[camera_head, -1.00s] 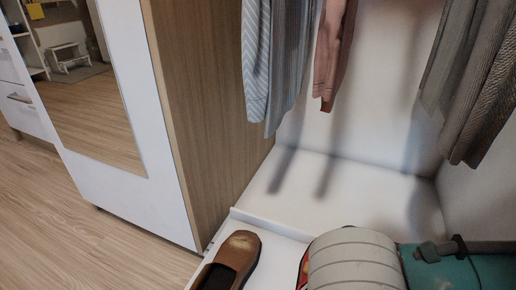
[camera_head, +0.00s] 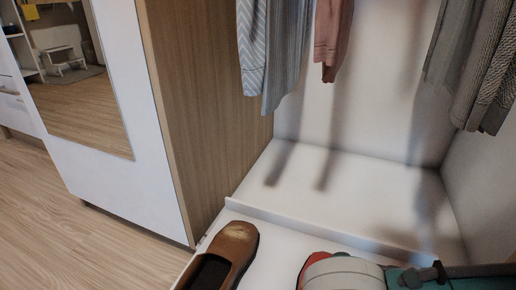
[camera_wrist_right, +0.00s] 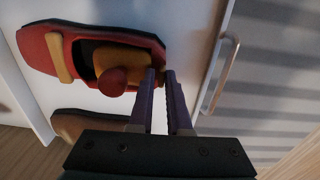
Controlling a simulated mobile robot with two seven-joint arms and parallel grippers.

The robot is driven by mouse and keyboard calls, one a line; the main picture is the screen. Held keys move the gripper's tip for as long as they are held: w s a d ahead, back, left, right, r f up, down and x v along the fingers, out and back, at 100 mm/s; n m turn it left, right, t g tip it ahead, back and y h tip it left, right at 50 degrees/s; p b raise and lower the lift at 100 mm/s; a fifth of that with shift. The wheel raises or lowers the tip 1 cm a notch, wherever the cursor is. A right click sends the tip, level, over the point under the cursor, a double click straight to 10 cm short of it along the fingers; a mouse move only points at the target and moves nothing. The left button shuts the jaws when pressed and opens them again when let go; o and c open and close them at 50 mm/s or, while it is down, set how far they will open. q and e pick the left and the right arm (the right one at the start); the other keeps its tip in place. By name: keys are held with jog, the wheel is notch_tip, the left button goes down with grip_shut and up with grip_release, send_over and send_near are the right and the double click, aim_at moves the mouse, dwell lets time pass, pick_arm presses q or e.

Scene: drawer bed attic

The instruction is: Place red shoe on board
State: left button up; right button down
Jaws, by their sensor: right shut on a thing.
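The red shoe (camera_wrist_right: 60,55), with a tan strap and dark opening, lies across the upper left of the right wrist view. A small part of the red shoe (camera_head: 310,262) shows in the head view beside my white arm link. My right gripper (camera_wrist_right: 161,72) is shut on the right-hand end edge of the red shoe; the exact contact is dim. The white board (camera_head: 275,262) is at the bottom of the head view, with a brown shoe (camera_head: 232,252) on its left. How the red shoe rests on the board is hidden. My left gripper is out of view.
A raised white ledge (camera_head: 300,222) runs behind the board. Hanging clothes (camera_head: 285,50) are above, and a wood side panel (camera_head: 205,120) with a mirrored front stands left. A metal handle (camera_wrist_right: 226,70) shows right of my fingers in the wrist view. The rear white floor is bare.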

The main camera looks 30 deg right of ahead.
jog(key=c, duration=0.9)
grip_release()
jog(key=shift+f, duration=0.1)
jog(key=shift+o, duration=0.2)
jog(key=a+r+m+t+y+p, duration=0.3)
jog(key=r+p, duration=0.7)
jog(key=r, duration=0.8)
jog(key=s+d+r+m+h, duration=0.2)
jog(key=d+r+m, duration=0.1)
jog(key=d, duration=0.5)
jog(key=shift+s+d+r+h, duration=0.15)
jog(key=shift+s+r+h, duration=0.2)
jog(key=shift+r, duration=0.5)
